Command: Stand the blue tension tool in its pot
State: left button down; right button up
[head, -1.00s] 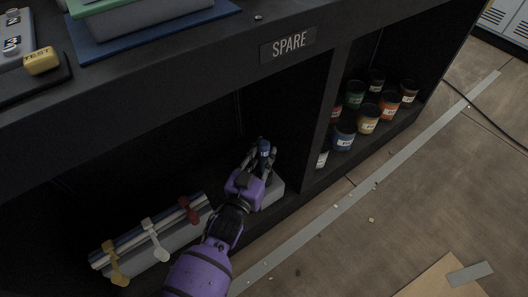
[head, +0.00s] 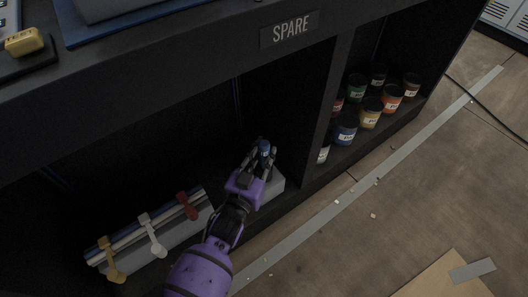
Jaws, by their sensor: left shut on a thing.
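The blue tension tool (head: 265,148) is between the fingertips of my left gripper (head: 257,158), which is shut on it. Only its blue upper end shows; the fingers hide the rest. My left arm reaches into the lower shelf bay under the SPARE label. A light grey block (head: 274,188) sits on the shelf under and behind the gripper. I cannot tell whether the tool touches it. I cannot make out which pot is the tool's. My right gripper is not in view.
The shelf top's edge overhangs the bay.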

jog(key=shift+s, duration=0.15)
pick_arm(q)
jog(key=shift+r, duration=0.1)
jog(key=c, duration=1.4)
grip_release()
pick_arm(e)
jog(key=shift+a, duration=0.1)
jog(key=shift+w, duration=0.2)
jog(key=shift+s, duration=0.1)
pick_arm(q)
jog(key=shift+s, duration=0.1)
jog(key=v, duration=0.7)
jog(key=shift+s, duration=0.15)
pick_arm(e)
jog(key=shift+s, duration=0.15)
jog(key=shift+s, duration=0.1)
